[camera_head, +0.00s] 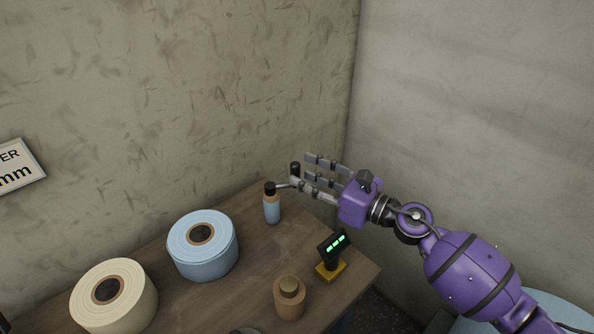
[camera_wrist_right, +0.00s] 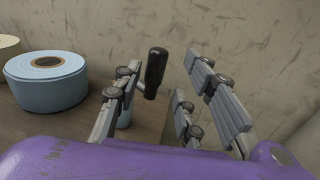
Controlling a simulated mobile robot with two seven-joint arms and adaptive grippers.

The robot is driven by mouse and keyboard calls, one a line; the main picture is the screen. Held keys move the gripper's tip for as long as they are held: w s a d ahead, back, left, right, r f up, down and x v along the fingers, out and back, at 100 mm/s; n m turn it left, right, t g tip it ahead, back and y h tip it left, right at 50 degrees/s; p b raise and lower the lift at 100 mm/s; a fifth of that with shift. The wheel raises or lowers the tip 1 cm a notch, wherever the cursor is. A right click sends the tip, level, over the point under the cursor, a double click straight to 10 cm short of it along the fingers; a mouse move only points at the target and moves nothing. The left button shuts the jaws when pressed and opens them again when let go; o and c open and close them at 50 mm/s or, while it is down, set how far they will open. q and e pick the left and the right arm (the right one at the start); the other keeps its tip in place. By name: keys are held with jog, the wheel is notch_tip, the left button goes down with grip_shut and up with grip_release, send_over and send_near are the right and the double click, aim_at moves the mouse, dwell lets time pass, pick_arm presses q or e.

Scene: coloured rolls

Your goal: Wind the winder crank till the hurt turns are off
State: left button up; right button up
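The winder (camera_head: 272,209) stands near the table's back corner, with a dark top and a light blue lower part. Its thin crank (camera_head: 283,186) reaches right to an upright black handle (camera_head: 295,169). The handle also shows in the right wrist view (camera_wrist_right: 155,72), between my spread fingers. My right gripper (camera_head: 306,172) is open, with its fingers pointing left at the handle; I cannot tell whether any finger touches it. The winder's blue part is mostly behind a finger in the wrist view (camera_wrist_right: 125,118). Damaged turns cannot be made out. My left gripper is out of view.
A large blue roll (camera_head: 190,258) and a cream roll (camera_head: 130,312) lie on the wooden table (camera_head: 240,285). A small display with green marks (camera_head: 337,243) on a yellow base and a brown spool (camera_head: 289,305) stand nearer the front. Walls rise close behind the winder.

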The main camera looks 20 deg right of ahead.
jog(key=v, duration=0.8)
jog(key=shift+d, duration=0.1)
